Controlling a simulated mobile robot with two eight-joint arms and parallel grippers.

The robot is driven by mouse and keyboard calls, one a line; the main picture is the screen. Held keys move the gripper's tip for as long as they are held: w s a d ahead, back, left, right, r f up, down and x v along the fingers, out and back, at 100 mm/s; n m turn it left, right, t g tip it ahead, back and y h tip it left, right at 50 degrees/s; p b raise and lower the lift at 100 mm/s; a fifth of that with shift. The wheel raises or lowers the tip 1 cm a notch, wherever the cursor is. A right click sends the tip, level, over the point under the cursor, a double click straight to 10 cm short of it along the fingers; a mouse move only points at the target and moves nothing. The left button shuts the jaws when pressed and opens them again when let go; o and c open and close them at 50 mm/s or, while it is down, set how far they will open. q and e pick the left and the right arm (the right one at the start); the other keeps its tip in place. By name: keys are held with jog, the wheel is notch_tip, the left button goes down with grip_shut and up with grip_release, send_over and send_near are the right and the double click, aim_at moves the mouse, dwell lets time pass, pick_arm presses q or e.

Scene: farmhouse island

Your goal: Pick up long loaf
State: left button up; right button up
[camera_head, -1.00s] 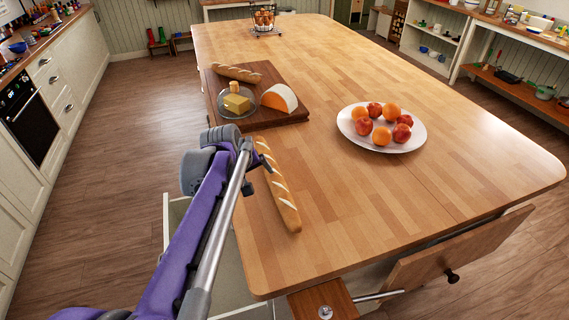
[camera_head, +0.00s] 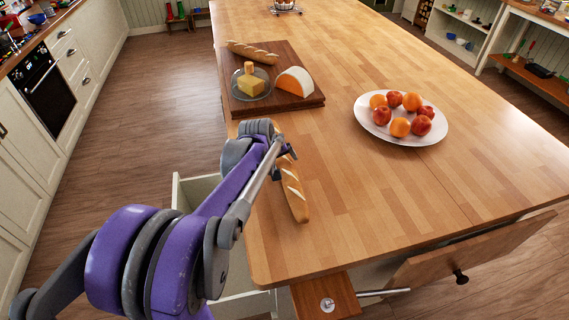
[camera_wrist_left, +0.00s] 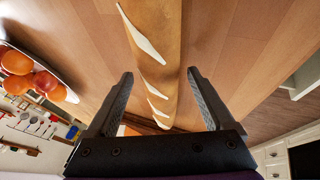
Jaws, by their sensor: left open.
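The long loaf (camera_head: 294,194), a golden baguette with pale slashes, lies on the wooden island top near its left edge. My left gripper (camera_head: 283,164) is at the loaf's far part, and my arm hides the far end in the head view. In the left wrist view the loaf (camera_wrist_left: 152,45) runs between the two dark fingers of the open gripper (camera_wrist_left: 160,74), one finger on each side. I cannot tell whether the fingers touch it. My right gripper is not in view.
A dark board (camera_head: 283,103) beyond the gripper holds another loaf (camera_head: 252,52), butter under a glass dome (camera_head: 250,84) and a cut cheese (camera_head: 295,81). A white plate (camera_head: 433,136) of fruit stands to the right. An open drawer (camera_head: 193,190) is below the left edge.

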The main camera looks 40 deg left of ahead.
aim_at(283, 160)
pick_arm(q)
jog(key=shift+x, duration=1.05)
grip_shut()
notch_tip(283, 160, up, 10)
jog(key=shift+r, duration=0.1)
